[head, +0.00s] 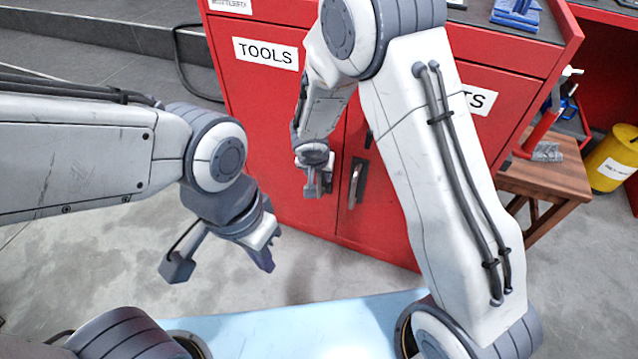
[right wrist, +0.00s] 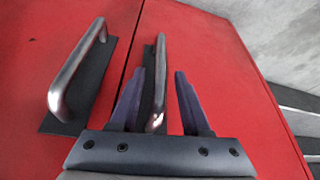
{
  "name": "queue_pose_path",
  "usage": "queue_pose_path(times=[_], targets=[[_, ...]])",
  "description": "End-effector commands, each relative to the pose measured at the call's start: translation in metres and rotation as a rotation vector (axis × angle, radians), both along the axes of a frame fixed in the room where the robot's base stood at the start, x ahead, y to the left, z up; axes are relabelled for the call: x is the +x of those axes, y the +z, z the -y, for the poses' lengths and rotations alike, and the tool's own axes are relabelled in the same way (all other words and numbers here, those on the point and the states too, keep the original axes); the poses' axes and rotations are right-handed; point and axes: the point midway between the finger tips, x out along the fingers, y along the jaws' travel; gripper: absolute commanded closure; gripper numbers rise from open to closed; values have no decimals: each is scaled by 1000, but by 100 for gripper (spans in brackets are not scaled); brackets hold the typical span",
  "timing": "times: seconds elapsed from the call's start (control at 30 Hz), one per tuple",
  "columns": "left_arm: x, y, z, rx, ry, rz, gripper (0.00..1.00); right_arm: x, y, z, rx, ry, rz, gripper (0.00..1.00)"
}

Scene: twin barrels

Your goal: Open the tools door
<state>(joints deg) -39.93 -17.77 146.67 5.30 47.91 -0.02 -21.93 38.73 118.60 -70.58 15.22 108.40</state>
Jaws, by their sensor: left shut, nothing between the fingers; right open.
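The tools door (head: 262,140) is the left door of a red cabinet, with a white "TOOLS" label (head: 265,53). It looks closed, flush with the door beside it. My right gripper (head: 318,188) is open in front of it, near the seam. In the right wrist view, the tools door's metal bar handle (right wrist: 159,70) lies between the two open fingers (right wrist: 157,88), with gaps on both sides. In the head view my gripper hides this handle. My left gripper (head: 265,258) is shut and empty, to the left and in front of the cabinet.
The neighbouring door's handle (head: 357,183) is just right of the seam and also shows in the right wrist view (right wrist: 76,72). A wooden stool (head: 545,180) and a yellow canister (head: 612,160) stand to the right. Floor left of the cabinet is clear except a dark hose.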

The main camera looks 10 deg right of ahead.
Motion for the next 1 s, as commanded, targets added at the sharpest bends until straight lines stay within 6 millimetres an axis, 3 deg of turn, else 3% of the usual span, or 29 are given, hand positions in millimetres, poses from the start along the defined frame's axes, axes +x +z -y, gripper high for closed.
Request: queue_pose_path(times=[0.03, 0.2, 0.57, 0.63, 0.7, 1.0], targets=[[0, -7, 0, 0, 0, 0, 100, 3, -12, 2, -1, -2, -2, 53], [0, -12, 0, 0, 0, 0, 100, 10, -28, 4, 0, 0, -1, 53], [0, -13, 0, 0, 0, 0, 100, 12, -31, 4, 1, -1, 0, 53], [0, -13, 0, 0, 0, 0, 100, 12, -31, 4, 1, 0, 0, 72], [0, -13, 0, 0, 0, 0, 100, 12, -31, 4, 0, 0, 0, 99], [0, -13, 0, 0, 0, 0, 100, 12, -31, 4, 1, 0, 0, 100]])
